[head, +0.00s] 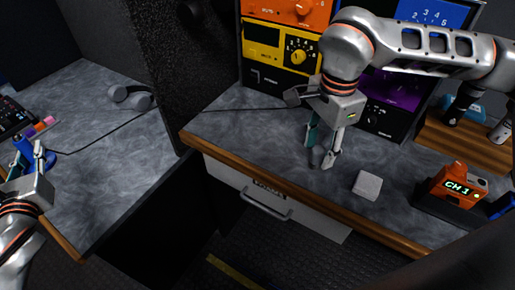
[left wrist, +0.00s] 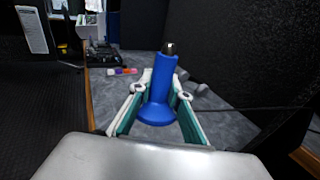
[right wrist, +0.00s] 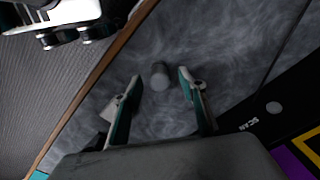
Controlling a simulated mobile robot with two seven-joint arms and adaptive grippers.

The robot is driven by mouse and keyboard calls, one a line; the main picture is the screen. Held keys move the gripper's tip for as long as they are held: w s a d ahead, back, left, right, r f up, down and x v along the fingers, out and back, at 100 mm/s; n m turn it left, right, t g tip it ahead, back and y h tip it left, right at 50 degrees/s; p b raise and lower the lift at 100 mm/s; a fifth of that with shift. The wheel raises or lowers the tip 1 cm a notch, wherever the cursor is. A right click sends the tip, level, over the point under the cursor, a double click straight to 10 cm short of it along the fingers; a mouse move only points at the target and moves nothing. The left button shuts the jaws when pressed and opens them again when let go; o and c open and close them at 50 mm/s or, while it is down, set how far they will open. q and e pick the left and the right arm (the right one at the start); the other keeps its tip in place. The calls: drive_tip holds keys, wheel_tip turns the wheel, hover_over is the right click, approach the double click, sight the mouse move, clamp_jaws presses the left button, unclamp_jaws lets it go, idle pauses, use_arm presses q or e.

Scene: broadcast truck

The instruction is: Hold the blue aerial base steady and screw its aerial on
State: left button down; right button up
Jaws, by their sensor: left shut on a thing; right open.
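The blue aerial base (left wrist: 158,95) is upright in the left wrist view, a flared blue body with a metal stud on top. My left gripper (left wrist: 160,92) is shut around its body; in the head view the left gripper (head: 28,160) is at the far left edge, with the blue base (head: 30,150) partly hidden by its fingers. My right gripper (head: 322,158) is open, pointing down over the right counter. Between its fingertips in the right wrist view (right wrist: 160,80) is a short dark grey cylinder (right wrist: 160,76), seen nearly end-on; I cannot tell whether it is the aerial.
A pale grey block (head: 367,185) lies right of my right gripper. An orange CH 1 unit (head: 455,186) stands in a dark holder further right. Coloured rack units (head: 280,45) stand behind. Headphones (head: 131,96) lie on the left counter. A gap separates the counters.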

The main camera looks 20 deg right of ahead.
sight(17, 143)
use_arm(q)
drive_tip(key=shift+f, duration=0.3)
use_arm(e)
wheel_tip(17, 143, down, 3)
drive_tip(key=shift+r, duration=0.2)
drive_tip(key=c, duration=1)
use_arm(q)
drive_tip(key=shift+r, duration=0.1)
use_arm(e)
drive_tip(key=shift+r, duration=0.1)
